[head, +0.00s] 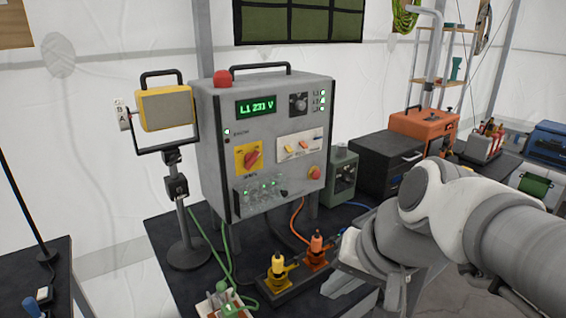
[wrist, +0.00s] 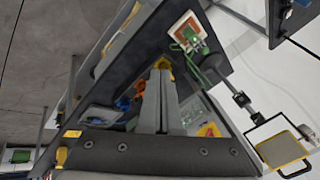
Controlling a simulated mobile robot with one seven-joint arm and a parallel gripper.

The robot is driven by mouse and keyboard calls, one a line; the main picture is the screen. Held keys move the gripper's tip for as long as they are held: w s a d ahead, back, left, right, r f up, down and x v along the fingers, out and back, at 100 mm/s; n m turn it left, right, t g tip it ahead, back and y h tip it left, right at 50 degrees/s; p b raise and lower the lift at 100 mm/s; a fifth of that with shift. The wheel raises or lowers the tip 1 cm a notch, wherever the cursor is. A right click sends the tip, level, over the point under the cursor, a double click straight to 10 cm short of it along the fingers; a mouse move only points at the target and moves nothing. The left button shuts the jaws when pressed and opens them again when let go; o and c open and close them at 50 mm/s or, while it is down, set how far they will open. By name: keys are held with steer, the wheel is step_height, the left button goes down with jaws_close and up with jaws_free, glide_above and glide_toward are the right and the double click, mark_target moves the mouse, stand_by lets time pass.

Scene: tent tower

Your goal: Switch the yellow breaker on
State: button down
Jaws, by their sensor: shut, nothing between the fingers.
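The grey power cabinet (head: 215,130) stands on the dark table, its display reading "L1 231 V". A white breaker strip (head: 285,140) on its front carries small toggles. The yellow breaker (head: 289,149) is at the strip's left, beside an orange one (head: 303,146); its lever position is too small to tell. My gripper (wrist: 160,70) is shut and empty in the wrist view. Its fingers overlap a yellow plug in that picture; contact cannot be told. In the head view my arm is to the right of and below the cabinet, and the fingertips are not clearly seen.
A yellow plug (head: 277,268) and orange plug (head: 316,245) stand in front of the cabinet. A red-yellow rotary switch (head: 252,158) is left of the strip. A lamp on a stand (head: 163,108) is at left. A green-grey box (head: 342,175) stands right of the cabinet.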

steer(key=w+a+m+y+b, duration=0.2)
steer(key=w+a+m+y, duration=0.3)
steer(key=w, duration=0.3)
steer(key=m+t+y+b, duration=0.35)
steer(key=m+t, duration=0.85)
steer(key=m, duration=0.9)
glide_toward(289, 149)
steer(key=shift+s+d+f+h+b, duration=0.45)
steer(key=shift+s+d+f, duration=0.15)
steer(key=shift+s+f, duration=0.3)
steer(key=shift+a, duration=0.1)
steer(key=x, duration=1)
steer(key=shift+f+p, duration=0.2)
steer(key=shift+p, duration=0.15)
steer(key=shift+s+r+g+p, duration=0.1)
steer(key=shift+r+g+p, duration=0.25)
steer(key=shift+p, duration=0.3)
